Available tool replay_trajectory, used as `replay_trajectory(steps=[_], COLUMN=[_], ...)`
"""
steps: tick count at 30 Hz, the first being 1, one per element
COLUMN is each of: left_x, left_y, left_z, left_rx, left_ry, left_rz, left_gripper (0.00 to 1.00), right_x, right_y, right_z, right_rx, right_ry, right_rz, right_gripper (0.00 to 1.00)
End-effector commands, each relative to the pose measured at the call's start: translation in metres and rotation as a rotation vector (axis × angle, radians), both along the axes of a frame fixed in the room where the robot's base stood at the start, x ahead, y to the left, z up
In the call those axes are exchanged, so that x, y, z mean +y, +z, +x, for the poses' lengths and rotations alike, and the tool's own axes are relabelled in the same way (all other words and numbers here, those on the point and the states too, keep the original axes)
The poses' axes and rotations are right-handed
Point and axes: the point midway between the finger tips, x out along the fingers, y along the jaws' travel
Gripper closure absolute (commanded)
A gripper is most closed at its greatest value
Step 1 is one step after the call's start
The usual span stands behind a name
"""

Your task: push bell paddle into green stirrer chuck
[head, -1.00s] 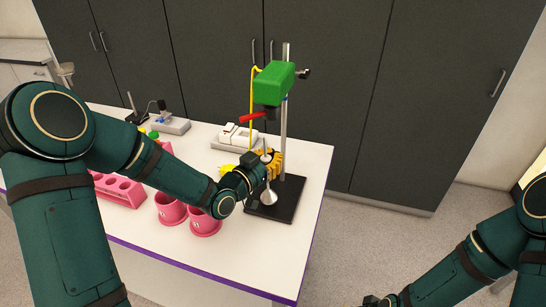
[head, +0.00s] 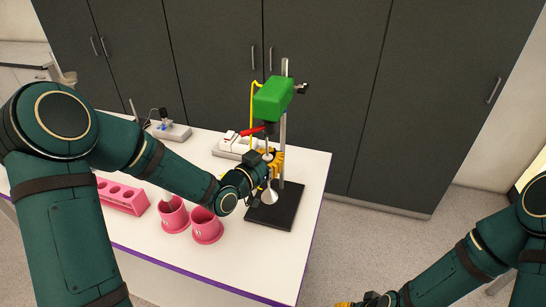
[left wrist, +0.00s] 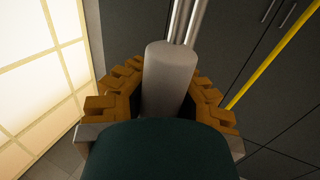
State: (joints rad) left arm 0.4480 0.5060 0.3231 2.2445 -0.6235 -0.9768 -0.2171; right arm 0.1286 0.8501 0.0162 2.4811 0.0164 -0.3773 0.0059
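The green stirrer (head: 272,98) is clamped on an upright metal post, with a dark chuck (head: 270,127) under it and a red lever beside it. The bell paddle (head: 270,196) hangs upright below the chuck, bell end down over the black base. My left gripper (head: 271,161) is shut on the paddle's shaft; its orange fingers (left wrist: 208,97) flank a grey cylinder (left wrist: 168,75) in the left wrist view. The shaft's top is at the chuck's underside; I cannot tell whether it is inside. My right gripper (head: 350,304) shows only partly at the bottom edge.
The stand's black base plate (head: 286,207) is near the table's right edge. Pink cups (head: 207,228) and a pink rack (head: 122,196) are left of it. A white device (head: 230,146) lies behind my left gripper. A yellow cable runs beside the stirrer.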

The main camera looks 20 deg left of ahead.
Motion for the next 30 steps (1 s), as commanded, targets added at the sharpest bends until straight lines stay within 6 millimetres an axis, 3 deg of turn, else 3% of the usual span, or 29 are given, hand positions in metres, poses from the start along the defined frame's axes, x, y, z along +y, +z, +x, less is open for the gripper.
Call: replay_trajectory(steps=[30], left_x=[-0.006], left_y=[-0.001], left_z=[0.012], left_rx=[0.036], left_ry=[0.0], left_rz=[0.014], left_gripper=[1.0], right_x=[0.0], right_y=[0.001], right_z=[0.0], right_rx=[0.0], right_ry=[0.0], right_rz=[0.0], right_gripper=[0.53])
